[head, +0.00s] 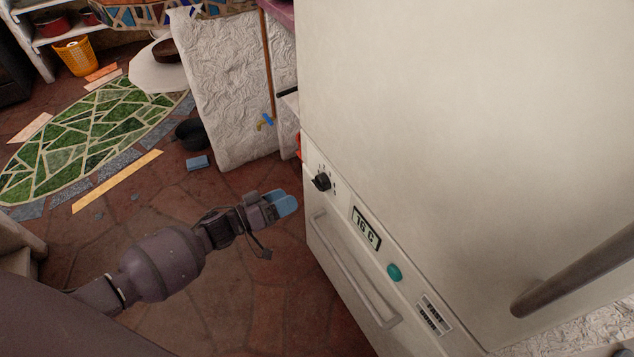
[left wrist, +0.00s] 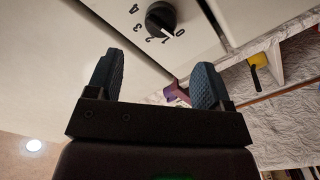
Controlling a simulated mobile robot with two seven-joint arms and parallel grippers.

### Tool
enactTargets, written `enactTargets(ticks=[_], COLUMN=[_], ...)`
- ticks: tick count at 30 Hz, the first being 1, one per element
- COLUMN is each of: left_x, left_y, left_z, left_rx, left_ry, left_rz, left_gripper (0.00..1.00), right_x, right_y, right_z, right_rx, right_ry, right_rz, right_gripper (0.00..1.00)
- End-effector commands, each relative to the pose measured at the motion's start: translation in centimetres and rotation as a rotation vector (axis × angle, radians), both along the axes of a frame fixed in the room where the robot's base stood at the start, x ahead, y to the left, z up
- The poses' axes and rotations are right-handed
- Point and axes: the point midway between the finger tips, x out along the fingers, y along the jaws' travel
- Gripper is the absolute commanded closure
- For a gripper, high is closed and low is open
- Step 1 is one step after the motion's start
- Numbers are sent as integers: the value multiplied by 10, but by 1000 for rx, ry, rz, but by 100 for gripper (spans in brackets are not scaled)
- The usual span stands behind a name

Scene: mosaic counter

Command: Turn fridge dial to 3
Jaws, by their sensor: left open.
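The fridge dial (head: 321,181) is a small black knob on the control strip of the white fridge (head: 450,120). In the left wrist view the dial (left wrist: 160,17) shows above and between my fingers, with the numbers 0 to 4 printed around it. Its white mark points to the lower right, between 0 and 1 and seemingly closer to 0. My left gripper (head: 284,203), with blue fingertips, is to the left of and below the dial in the head view. My right gripper is not in view.
A display reading 16 C (head: 366,229), a green button (head: 394,272) and a long light handle (head: 345,270) are on the fridge below the dial. A dark bar (head: 570,275) crosses the lower right.

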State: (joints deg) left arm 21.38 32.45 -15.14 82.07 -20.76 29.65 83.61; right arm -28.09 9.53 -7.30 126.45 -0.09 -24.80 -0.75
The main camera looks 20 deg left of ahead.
Motion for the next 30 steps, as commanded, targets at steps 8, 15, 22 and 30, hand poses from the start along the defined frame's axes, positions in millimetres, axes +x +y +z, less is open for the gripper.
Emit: enactTargets(ticks=[8,15,22,30], left_x=[38,62,70,70], left_y=[-31,-49,-55,-55], left_z=[-4,-3,-1,-1], left_rx=[0,2,1,2], left_ry=[3,3,2,0], left_rz=[0,1,1,2], left_gripper=[26,26,26,31], right_x=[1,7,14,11], right_y=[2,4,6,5], right_z=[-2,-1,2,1], right_rx=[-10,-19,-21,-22], right_ry=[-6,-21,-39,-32], right_rz=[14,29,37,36], right_gripper=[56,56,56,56])
